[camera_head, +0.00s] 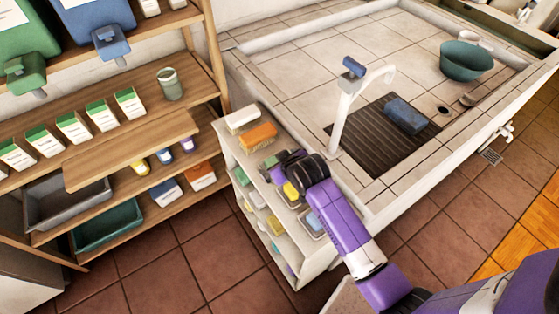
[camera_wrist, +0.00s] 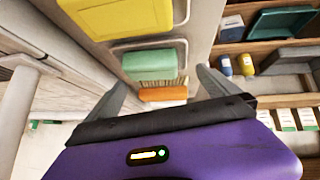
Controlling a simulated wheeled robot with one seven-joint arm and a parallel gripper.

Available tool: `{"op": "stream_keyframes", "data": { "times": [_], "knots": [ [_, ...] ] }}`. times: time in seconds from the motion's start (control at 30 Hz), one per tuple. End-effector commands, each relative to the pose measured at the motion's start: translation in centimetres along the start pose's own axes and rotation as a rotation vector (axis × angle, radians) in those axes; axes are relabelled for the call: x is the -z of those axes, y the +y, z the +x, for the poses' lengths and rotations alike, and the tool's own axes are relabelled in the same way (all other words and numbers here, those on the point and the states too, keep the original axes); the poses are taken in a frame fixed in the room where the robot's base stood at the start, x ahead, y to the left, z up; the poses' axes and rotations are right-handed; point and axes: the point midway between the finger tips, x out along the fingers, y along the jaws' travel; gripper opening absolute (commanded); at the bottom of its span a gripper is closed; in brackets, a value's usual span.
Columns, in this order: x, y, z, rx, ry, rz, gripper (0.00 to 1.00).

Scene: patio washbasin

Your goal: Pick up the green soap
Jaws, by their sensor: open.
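The green soap (camera_wrist: 148,66) lies in a shallow dish on top of the small white shelf unit, in the wrist view just ahead of my gripper (camera_wrist: 162,79). The fingers are spread apart, one to each side of the soap's line, with nothing held between them. In the head view the soap (camera_head: 268,162) shows small at the left of my gripper (camera_head: 277,168), partly hidden by it. I cannot tell the height of the fingers above the soap.
A yellow soap (camera_wrist: 122,17) and an orange brush (camera_wrist: 163,93) flank the green soap. A white block (camera_head: 242,119) lies at the far end. The tiled basin (camera_head: 300,78) with its tap (camera_head: 345,110) stands to the right; wooden shelves (camera_head: 130,145) stand left.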

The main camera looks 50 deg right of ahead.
Motion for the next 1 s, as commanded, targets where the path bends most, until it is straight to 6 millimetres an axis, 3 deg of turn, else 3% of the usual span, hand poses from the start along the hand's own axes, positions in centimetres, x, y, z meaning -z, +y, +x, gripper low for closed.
{"op": "stream_keyframes", "data": {
  "times": [0.03,0.1,0.3,0.5,0.67,1.0],
  "knots": [
    [2.0,0.8,0.7,-0.006,-0.023,0.017,1.00],
    [3.8,1.7,1.5,-0.009,-0.079,0.036,1.00],
    [6.5,3.5,2.1,0.022,-0.340,0.084,1.00],
    [6.3,3.6,-0.2,0.094,-0.614,0.103,1.00],
    [6.1,3.4,-1.6,0.126,-0.714,0.106,1.00],
    [4.0,2.8,0.3,0.132,-0.733,0.105,1.00]
  ]
}}
